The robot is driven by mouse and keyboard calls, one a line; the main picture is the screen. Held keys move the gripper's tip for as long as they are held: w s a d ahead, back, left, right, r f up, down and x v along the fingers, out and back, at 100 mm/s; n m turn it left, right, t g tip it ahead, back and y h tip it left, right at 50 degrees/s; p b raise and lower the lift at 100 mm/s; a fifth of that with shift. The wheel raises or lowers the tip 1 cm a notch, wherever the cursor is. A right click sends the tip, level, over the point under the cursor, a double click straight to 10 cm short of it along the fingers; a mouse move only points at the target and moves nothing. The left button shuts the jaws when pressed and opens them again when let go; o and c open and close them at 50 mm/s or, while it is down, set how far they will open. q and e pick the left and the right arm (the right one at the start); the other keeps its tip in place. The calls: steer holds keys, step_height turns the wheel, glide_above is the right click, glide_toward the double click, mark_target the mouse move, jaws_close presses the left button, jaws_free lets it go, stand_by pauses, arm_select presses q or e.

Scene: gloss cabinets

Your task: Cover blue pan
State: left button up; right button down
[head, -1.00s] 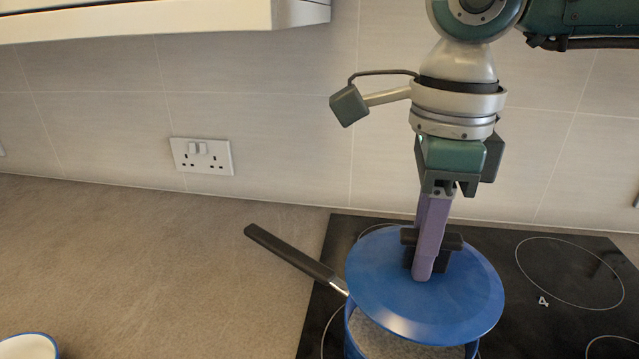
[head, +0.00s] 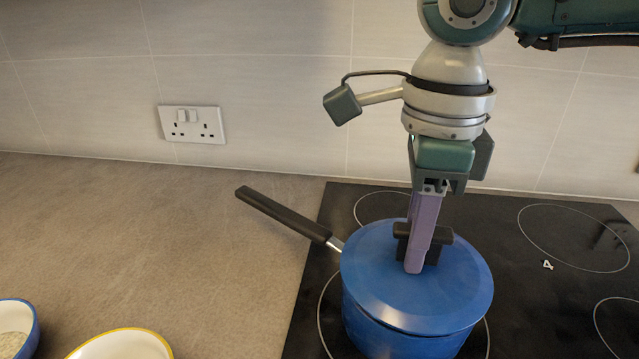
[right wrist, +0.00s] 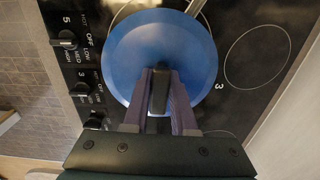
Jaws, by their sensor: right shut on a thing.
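The blue pan (head: 385,340) stands on the black hob with its dark handle (head: 282,214) pointing to the back left. The blue lid (head: 390,285) lies over the pan's top, roughly level, and hides the inside. My right gripper (head: 416,262) comes down from above and is shut on the lid's black knob (head: 440,236). The right wrist view also shows the lid (right wrist: 135,60) and the knob (right wrist: 159,92) between the two purple fingers (right wrist: 160,105). I cannot tell whether the lid is fully seated all round. My left gripper is not in view.
The hob (head: 520,310) has free rings to the right. A blue-rimmed bowl (head: 22,325) and a yellow-rimmed bowl (head: 120,345) stand at the front left. The worktop (head: 160,240) left of the pan is clear. A socket (head: 192,124) is on the tiled wall behind. Control knobs (right wrist: 65,40) show in the right wrist view.

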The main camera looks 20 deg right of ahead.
steer(key=shift+f+b, duration=0.4)
steer(key=shift+b, duration=0.05)
stand_by(0.5)
steer(key=c, duration=0.6)
jaws_free()
steer(key=shift+c, duration=0.2)
steer(key=shift+r, duration=0.1)
step_height(320, 180, up, 10)
steer(key=shift+f+b, duration=0.1)
steer(key=shift+b, duration=0.4)
